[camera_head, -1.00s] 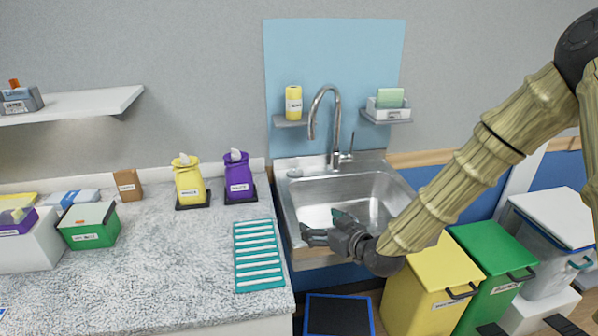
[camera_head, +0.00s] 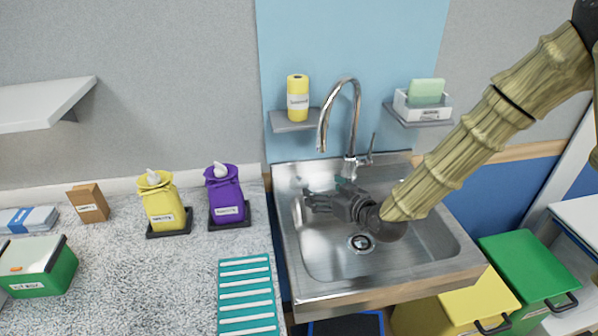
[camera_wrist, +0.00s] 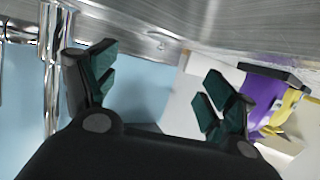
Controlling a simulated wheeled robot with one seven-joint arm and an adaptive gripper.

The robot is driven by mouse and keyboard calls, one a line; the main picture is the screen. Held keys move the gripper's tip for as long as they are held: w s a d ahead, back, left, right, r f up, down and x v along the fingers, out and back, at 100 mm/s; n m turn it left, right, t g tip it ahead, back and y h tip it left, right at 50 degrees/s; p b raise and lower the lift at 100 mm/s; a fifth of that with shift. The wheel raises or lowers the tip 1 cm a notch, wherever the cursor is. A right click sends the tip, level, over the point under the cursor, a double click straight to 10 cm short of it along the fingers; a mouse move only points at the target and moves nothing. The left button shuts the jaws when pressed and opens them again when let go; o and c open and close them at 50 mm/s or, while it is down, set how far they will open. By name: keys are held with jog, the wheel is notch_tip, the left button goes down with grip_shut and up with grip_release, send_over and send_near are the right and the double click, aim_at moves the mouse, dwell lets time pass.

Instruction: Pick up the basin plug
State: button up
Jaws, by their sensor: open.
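My gripper (camera_head: 312,200) is open and empty, over the back left part of the steel sink (camera_head: 318,264). In the wrist view its two green-padded fingers (camera_wrist: 160,80) stand apart with nothing between them. I cannot clearly make out the basin plug now; the back left sink corner, where a small grey round thing lay earlier, is partly behind my gripper. A round drain fitting (camera_head: 361,243) with a dark ring shows in the basin floor. In the wrist view a small bright spot lies on the sink metal (camera_wrist: 235,27), too small to identify.
The tall tap (camera_head: 352,130) rises behind the sink, right of my gripper.

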aim_at(299, 177)
jog(key=shift+p+x, duration=1.7)
jog(key=shift+x, duration=3.7)
jog(key=shift+s+a+r, duration=0.1)
jog(key=shift+r, duration=0.1)
jog(key=c, duration=1.1)
